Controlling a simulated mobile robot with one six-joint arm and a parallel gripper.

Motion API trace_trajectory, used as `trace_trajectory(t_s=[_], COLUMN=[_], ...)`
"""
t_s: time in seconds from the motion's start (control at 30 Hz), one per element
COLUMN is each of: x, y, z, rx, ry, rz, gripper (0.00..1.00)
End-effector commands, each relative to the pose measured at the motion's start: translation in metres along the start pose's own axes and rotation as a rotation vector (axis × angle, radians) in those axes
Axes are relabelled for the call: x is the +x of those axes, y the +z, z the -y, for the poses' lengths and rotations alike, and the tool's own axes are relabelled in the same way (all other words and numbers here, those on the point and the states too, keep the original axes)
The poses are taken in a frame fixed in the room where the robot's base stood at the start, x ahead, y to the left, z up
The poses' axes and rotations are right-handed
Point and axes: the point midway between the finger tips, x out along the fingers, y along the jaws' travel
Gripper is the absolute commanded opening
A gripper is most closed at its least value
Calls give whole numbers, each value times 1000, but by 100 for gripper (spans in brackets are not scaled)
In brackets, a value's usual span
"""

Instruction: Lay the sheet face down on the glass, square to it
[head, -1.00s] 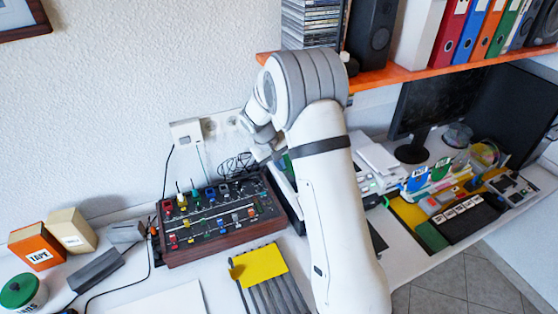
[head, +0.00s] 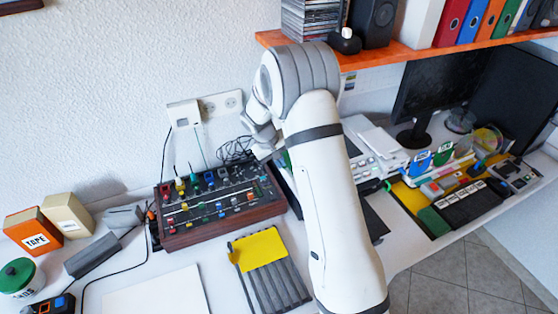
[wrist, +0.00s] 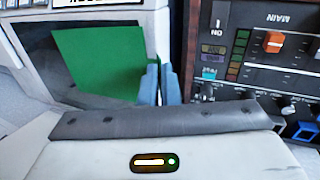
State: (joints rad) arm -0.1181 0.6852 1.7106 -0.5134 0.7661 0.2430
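The sheet (wrist: 98,62) is a flat green piece in the wrist view, turned slightly against the dark glass (wrist: 36,42) behind it, which has a pale frame. My gripper (wrist: 161,84) has its two blue-grey fingers close together at the sheet's right edge and appears shut on it. The sheet covers much of the glass, and I cannot tell whether it touches it or which face is down. In the head view my arm hides the gripper and most of the glass; a sliver of green (head: 287,158) shows left of the arm.
A control box with knobs (head: 220,208) stands just left of my arm and right of the fingers in the wrist view (wrist: 262,60). A yellow and grey striped pad (head: 262,250) lies in front. A pale device with buttons (head: 368,158) is behind. An orange shelf (head: 400,74) hangs above.

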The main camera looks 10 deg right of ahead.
Motion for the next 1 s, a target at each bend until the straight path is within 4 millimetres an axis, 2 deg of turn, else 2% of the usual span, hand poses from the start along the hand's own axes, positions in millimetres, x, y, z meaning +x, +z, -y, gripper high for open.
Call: trace_trajectory(t_s=[0.7,0.73,1.0], x=[12,10,10], y=[0,0,0], z=[3,3,2], rx=[2,2,2], ry=[0,0,0], rz=[0,0,0], gripper=[0,5,27])
